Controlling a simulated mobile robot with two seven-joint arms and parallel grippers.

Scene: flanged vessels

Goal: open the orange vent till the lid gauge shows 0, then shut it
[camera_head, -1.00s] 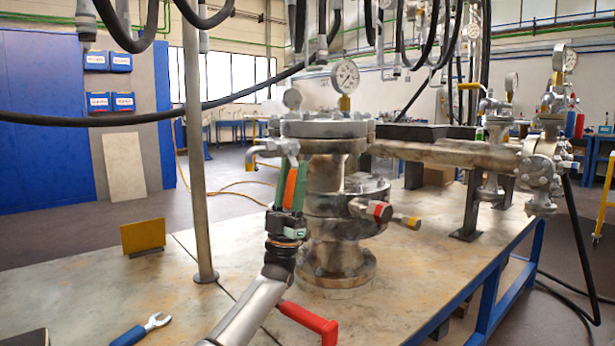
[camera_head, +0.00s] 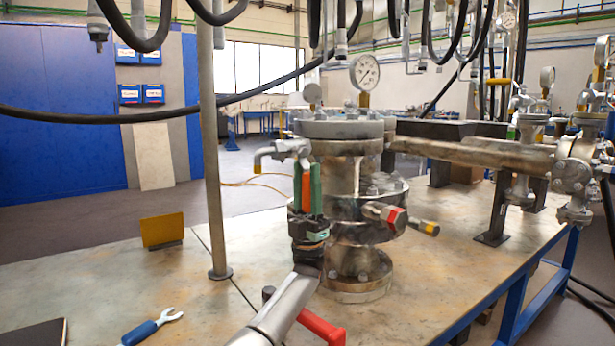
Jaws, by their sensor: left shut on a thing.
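The metal flanged vessel (camera_head: 348,232) stands on the bench. On its lid (camera_head: 340,129) stands a round white-faced gauge (camera_head: 364,73); its needle is too small to read surely. A bent pipe fitting (camera_head: 282,149) sticks out at the lid's left side. Below it hangs the orange vent handle (camera_head: 306,191), close to upright. My left gripper (camera_head: 307,190) reaches up from below with green fingers, shut on the orange handle, which shows between them. The gripper hides part of the vessel's left side. My right gripper is not in view.
A red-handled thing (camera_head: 318,327) lies partly behind my left arm. A blue-handled wrench (camera_head: 150,328) and a yellow plate (camera_head: 162,231) are at left. A post (camera_head: 211,150) stands left of the vessel. Red (camera_head: 395,217) and yellow ends project rightward. Hoses hang above.

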